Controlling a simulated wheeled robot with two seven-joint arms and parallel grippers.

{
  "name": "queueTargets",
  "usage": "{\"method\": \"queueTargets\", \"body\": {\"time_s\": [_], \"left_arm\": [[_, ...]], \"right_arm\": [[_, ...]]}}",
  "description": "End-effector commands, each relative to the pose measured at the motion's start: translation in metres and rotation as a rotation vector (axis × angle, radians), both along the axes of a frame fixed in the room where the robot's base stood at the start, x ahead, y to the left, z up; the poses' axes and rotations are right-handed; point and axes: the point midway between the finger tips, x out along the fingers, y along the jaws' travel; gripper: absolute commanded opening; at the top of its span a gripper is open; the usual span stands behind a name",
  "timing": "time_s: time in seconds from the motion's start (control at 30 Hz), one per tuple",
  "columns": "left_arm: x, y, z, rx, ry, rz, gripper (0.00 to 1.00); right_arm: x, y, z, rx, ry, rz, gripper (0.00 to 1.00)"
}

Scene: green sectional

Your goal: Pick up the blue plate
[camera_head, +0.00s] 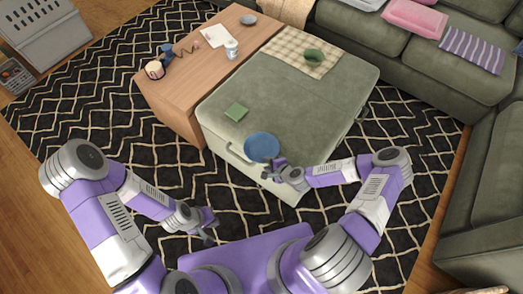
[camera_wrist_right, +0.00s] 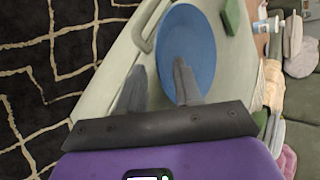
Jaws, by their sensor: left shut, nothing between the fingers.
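The round blue plate (camera_head: 261,146) lies at the near edge of the green ottoman (camera_head: 300,100). My right gripper (camera_head: 272,168) is at the plate's near right side in the head view. In the right wrist view its fingers are apart, one over the blue plate (camera_wrist_right: 192,40) and the other outside its rim, with the rim between them. I cannot tell whether the fingers touch the plate. My left gripper (camera_head: 208,232) is shut and empty, low over the rug, away from the plate.
A wooden table (camera_head: 185,85) with small items adjoins the ottoman. A green sectional (camera_head: 440,60) stands right. Patterned rug (camera_head: 100,110) is clear at left.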

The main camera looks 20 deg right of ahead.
Motion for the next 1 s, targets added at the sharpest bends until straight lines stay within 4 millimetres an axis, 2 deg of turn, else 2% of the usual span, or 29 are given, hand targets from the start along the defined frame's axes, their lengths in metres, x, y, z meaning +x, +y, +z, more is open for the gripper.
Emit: {"method": "queueTargets", "body": {"time_s": [0.03,0.13,0.43,0.47,0.67,1.0], "left_arm": [[0.0,0.0,-0.009,0.0,0.0,0.0,0.0],[0.0,0.0,-0.013,0.0,0.0,0.0,0.0],[0.0,0.0,-0.013,0.0,0.0,0.0,0.0],[0.0,0.0,-0.013,0.0,0.0,0.0,0.0],[0.0,0.0,-0.013,0.0,0.0,0.0,0.0],[0.0,0.0,-0.013,0.0,0.0,0.0,0.0]], "right_arm": [[0.006,0.002,-0.01,-0.001,-0.001,0.0,0.34],[0.014,0.007,-0.016,0.0,0.0,0.002,0.34],[0.019,0.008,-0.018,0.0,0.001,0.002,0.34],[0.018,0.008,-0.018,0.0,0.001,0.002,0.33],[0.018,0.008,-0.018,0.0,0.002,0.002,0.02],[0.018,0.008,-0.018,0.0,0.002,0.002,0.0]]}}
